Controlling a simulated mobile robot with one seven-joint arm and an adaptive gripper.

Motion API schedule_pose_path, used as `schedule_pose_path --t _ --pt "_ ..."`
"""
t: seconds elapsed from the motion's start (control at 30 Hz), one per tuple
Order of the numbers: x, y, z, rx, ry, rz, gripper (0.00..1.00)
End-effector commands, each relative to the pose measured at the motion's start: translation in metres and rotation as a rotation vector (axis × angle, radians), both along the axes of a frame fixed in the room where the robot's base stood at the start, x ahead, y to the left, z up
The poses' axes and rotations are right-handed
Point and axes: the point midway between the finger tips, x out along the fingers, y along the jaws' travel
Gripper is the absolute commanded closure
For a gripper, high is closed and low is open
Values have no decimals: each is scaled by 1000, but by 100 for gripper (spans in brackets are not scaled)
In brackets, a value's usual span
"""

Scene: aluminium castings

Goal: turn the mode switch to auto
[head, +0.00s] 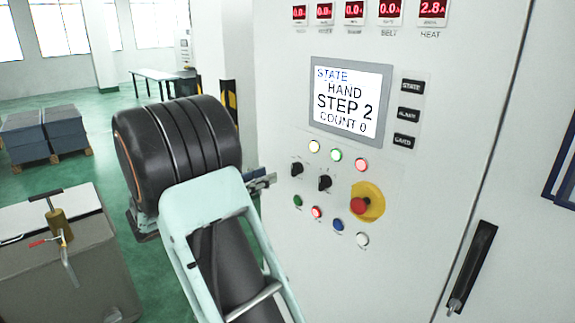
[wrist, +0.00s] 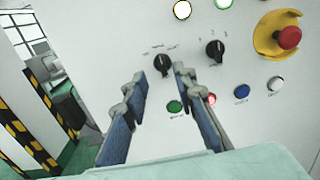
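Two black rotary switches sit side by side on the white cabinet front: a left one (head: 297,169) and a right one (head: 324,183). Their labels are too small to read, so I cannot tell which is the mode switch. The cabinet screen (head: 346,104) reads STATE HAND, STEP 2, COUNT 0. My gripper (head: 264,182) is just left of the left switch in the head view. In the wrist view my gripper (wrist: 159,76) is open and empty, and the left switch (wrist: 164,62) shows just beyond the gap between the fingertips. The right switch (wrist: 215,51) is outside the right finger.
Near the switches are a red emergency stop (head: 360,205) on a yellow base, a green button (wrist: 174,107), a lit red button (wrist: 211,99), a blue button (head: 337,225) and white lamps.

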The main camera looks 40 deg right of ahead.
Motion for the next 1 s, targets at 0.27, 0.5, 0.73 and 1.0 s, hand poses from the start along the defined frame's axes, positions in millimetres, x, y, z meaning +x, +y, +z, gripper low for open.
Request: schedule_pose_path --t 0.27,0.5,0.73,1.0 --pt "3 -55 2 1 0 -5 75" --pt "6 -81 1 2 -2 -2 75" --pt "6 -85 0 2 -2 -1 75" --pt "6 -85 0 2 -2 -1 91"
